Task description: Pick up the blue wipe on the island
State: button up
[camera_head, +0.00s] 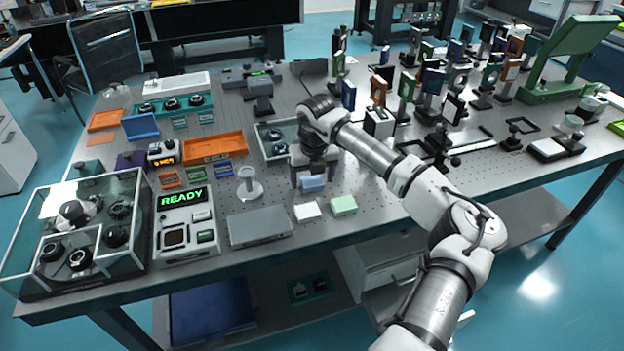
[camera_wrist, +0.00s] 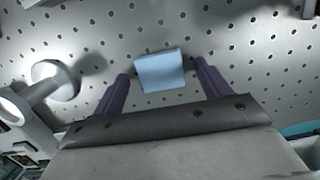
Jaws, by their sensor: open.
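The blue wipe (camera_head: 312,184) is a small light-blue block on the perforated table top, below my gripper in the head view. In the wrist view the blue wipe (camera_wrist: 160,71) lies between and slightly beyond the two purple fingers. My gripper (camera_wrist: 163,80) is open, with a finger on each side of the wipe and a gap to each. In the head view my gripper (camera_head: 312,178) points down over the wipe. The fingers do not appear to touch it.
A white block (camera_head: 307,211) and a pale green block (camera_head: 343,205) lie nearer the front edge. A white round-based stand (camera_head: 249,186) is to the left. A grey box (camera_head: 259,226) and a READY device (camera_head: 186,225) stand farther left. Many optical mounts fill the right side.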

jog(key=shift+f, duration=0.15)
jog(key=shift+c, duration=0.2)
jog(key=c, duration=1)
